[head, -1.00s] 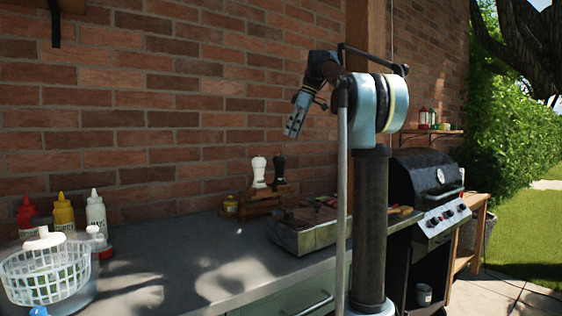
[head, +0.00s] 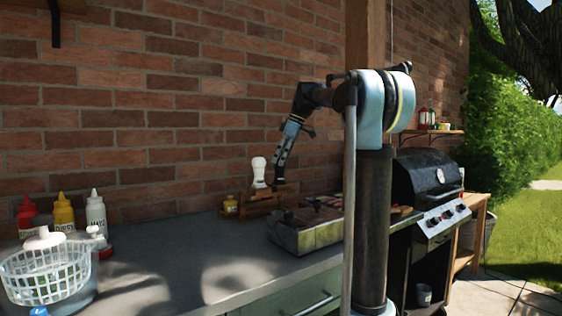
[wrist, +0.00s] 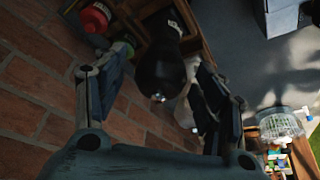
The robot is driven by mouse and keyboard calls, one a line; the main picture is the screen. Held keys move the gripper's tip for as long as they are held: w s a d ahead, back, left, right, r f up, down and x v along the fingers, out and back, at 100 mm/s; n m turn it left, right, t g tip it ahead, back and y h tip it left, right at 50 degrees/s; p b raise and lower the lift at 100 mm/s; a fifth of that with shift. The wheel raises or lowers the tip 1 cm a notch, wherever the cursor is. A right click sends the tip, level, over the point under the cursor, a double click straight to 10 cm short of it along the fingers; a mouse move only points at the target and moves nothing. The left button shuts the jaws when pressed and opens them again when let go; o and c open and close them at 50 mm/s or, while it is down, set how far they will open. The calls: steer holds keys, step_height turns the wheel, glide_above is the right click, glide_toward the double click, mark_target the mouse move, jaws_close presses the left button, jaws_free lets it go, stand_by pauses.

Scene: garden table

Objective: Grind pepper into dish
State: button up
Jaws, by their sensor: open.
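The black pepper grinder (wrist: 160,68) shows in the wrist view between the fingers of my gripper (wrist: 157,95). The jaws are open, with a finger on each side of the grinder; I cannot tell whether either touches it. In the head view my gripper (head: 280,172) points down at the wooden rack (head: 262,204) and hides most of the black grinder. A white grinder (head: 259,171) stands just left of it. A metal tray with food (head: 318,237) sits on the counter, right of the rack; I cannot tell whether it is the dish.
Sauce bottles (head: 63,214) and a white basket (head: 45,272) are at the counter's left end. The brick wall (head: 180,110) is close behind my gripper. A black grill (head: 425,180) stands right. The middle counter is clear.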

steer(key=c, duration=1.1)
steer(key=shift+m, duration=0.3)
steer(key=m, duration=0.1)
steer(key=m+t, duration=0.1)
steer(key=m, duration=0.1)
steer(key=shift+s+m+t+h, duration=0.15)
steer(key=shift+m+t+h, duration=0.15)
steer(key=m+t+h, duration=0.1)
steer(key=m, duration=0.2)
steer(key=shift+s+a+m, duration=0.1)
steer(key=shift+a+m, duration=0.05)
steer(key=shift+m, duration=0.25)
steer(key=m+t+h, duration=0.1)
steer(key=m, duration=0.3)
steer(key=shift+a, duration=0.1)
steer(key=shift+a+m+h, duration=0.1)
steer(key=shift+m+h, duration=0.8)
steer(key=shift+m, duration=1.1)
